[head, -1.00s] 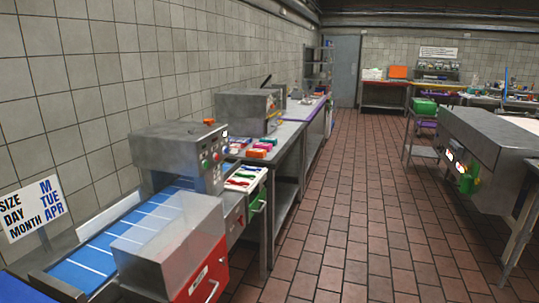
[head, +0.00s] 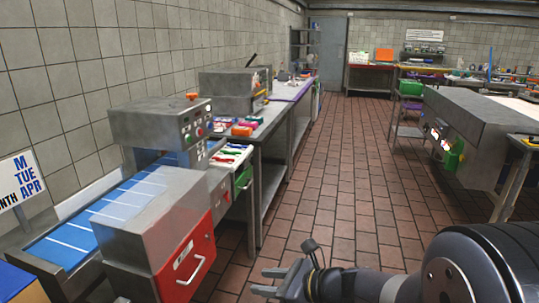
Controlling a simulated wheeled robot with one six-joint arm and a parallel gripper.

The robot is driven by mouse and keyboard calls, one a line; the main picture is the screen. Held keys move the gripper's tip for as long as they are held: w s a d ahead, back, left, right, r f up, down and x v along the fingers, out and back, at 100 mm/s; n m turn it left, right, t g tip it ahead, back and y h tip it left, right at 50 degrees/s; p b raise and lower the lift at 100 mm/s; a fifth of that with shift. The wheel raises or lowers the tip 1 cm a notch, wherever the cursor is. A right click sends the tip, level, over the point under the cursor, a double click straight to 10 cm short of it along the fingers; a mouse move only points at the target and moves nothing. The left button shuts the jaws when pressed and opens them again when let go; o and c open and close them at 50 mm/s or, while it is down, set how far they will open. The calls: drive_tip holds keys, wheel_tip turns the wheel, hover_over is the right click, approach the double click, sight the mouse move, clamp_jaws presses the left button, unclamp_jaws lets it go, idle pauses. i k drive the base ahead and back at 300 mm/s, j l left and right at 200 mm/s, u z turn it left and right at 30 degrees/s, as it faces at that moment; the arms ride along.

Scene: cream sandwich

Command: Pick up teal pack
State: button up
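A cluster of small coloured packs (head: 243,129) lies on the steel side table (head: 272,124) left of the aisle, beyond the conveyor machine. Red, orange and blue-green ones show there. They are small, and I cannot tell for sure which one is the teal pack. My gripper (head: 262,281) is at the bottom middle of the head view, over the tiled floor. Its two fingers point left with a gap between them, and nothing shows between them. It is well apart from the packs, lower and to their right in the picture.
The conveyor machine (head: 160,215) with a blue belt fills the lower left. A tray of coloured items (head: 230,154) sits between it and the packs. A large steel machine (head: 485,135) stands at the right. The tiled aisle (head: 345,170) between them is clear.

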sight(259, 119)
drive_tip(key=i, duration=3.25)
drive_tip(key=i+u, duration=0.15)
drive_tip(key=i, duration=0.3)
drive_tip(key=i+l+u, duration=0.1)
drive_tip(key=i, duration=0.35)
drive_tip(key=i+l+u, duration=0.15)
drive_tip(key=i, duration=0.3)
